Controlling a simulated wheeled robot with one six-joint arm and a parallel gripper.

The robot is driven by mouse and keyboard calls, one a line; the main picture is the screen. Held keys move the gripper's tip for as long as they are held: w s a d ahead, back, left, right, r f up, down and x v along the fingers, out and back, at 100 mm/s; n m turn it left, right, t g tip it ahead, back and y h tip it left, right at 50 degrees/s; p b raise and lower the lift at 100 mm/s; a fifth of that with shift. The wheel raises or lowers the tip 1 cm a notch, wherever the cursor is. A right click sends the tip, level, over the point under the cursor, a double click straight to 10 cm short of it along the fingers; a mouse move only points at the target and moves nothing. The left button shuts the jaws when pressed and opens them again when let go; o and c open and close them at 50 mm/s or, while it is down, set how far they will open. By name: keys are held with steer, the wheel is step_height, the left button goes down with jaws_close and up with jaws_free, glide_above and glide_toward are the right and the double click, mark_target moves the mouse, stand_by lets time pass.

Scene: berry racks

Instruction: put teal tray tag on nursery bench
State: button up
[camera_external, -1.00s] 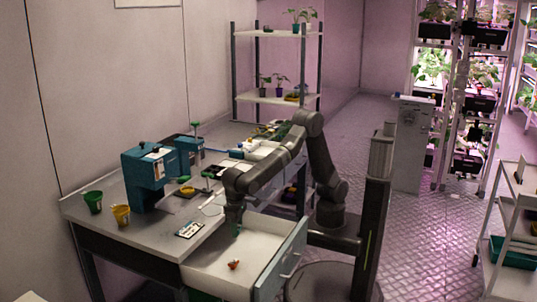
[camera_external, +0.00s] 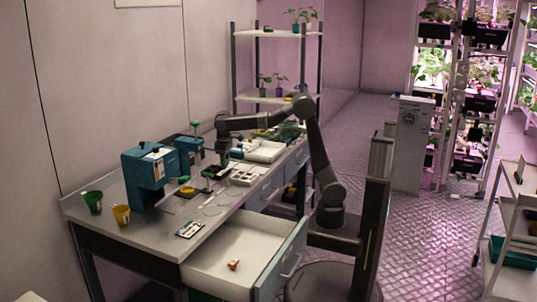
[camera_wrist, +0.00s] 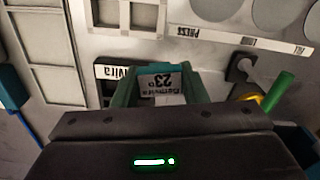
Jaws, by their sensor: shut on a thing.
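My gripper (camera_wrist: 158,92) is shut on the teal tray tag (camera_wrist: 160,69), a small teal piece with a white printed label reading "23", held between its green fingers in the wrist view. In the external view my gripper (camera_external: 223,168) hangs over the middle of the nursery bench (camera_external: 150,236), a long grey-topped table along the wall. The tag is too small to make out there. I cannot tell the exact height of the tag above the bench top.
A white compartment tray (camera_external: 243,175) lies right of my gripper. The open drawer (camera_external: 222,256) holds a small orange item (camera_external: 233,264). The bench's front left is mostly clear.

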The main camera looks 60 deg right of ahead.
steer(key=w+d+r+m+p, duration=0.1)
steer(key=d+r+p, duration=0.1)
steer(key=d, duration=0.9)
steer(key=w+d+r+m+p, duration=0.1)
steer(key=w+d+r+p, duration=0.1)
steer(key=d, duration=1)
steer(key=shift+p, duration=0.65)
steer(key=shift+w, duration=0.1)
